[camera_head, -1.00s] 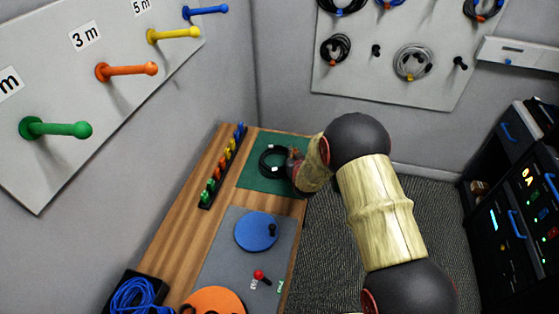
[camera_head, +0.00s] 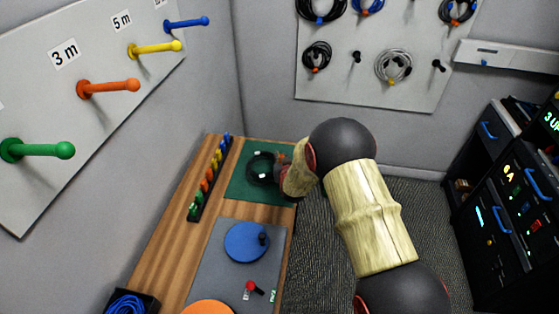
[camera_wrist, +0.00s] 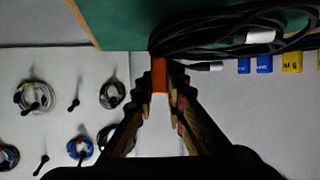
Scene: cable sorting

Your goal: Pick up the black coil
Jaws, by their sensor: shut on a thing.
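The black coil (camera_head: 262,170) with white bands is over the green mat (camera_head: 240,190) on the wooden bench in the head view. In the wrist view the black coil (camera_wrist: 215,38) shows large at the top right, with a white band and a dark plug end. My gripper (camera_wrist: 160,76) is closed on an orange piece (camera_wrist: 159,72) beside the coil's strands, which looks like part of the coil. In the head view my gripper (camera_head: 284,160) is at the coil's right side, partly hidden by my wrist. I cannot tell whether the coil is clear of the mat.
A rack of coloured pieces (camera_head: 208,180) stands left of the mat. A blue disc (camera_head: 243,245) and an orange disc (camera_head: 208,307) lie nearer. Coloured pegs, such as the green peg (camera_head: 40,150), stick out from the left wall. Other coils hang on the back panel (camera_head: 340,95).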

